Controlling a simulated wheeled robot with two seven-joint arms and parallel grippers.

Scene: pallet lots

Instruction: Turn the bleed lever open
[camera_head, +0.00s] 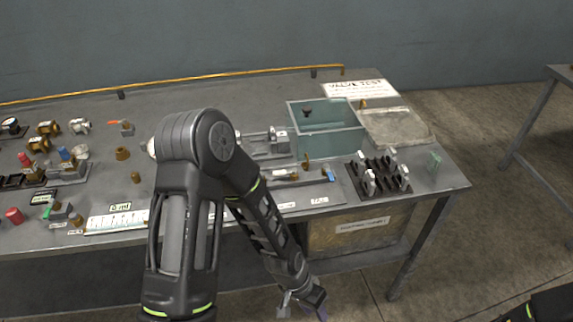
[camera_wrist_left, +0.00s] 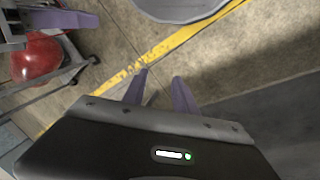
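I cannot tell for sure which part is the bleed lever. Small fittings with coloured handles stand on the grey workbench (camera_head: 240,95): an orange-red lever (camera_head: 113,122) at the back left, a blue handle (camera_head: 65,154) at the left, and a green lever (camera_head: 47,212) at the front left. My left gripper (camera_head: 303,308) hangs low in front of the bench, away from all of them. In the left wrist view its two purple fingers (camera_wrist_left: 160,76) are apart with only floor between them. My left arm hides the middle of the bench. My right gripper is out of view.
A teal open bin (camera_head: 325,142) and a shallow tray (camera_head: 398,127) stand at the bench's right, behind a black rack (camera_head: 378,176). A yellow pipe (camera_head: 190,80) runs along the back. A red rounded object (camera_wrist_left: 36,57) shows in the wrist view beside a yellow floor line (camera_wrist_left: 165,55).

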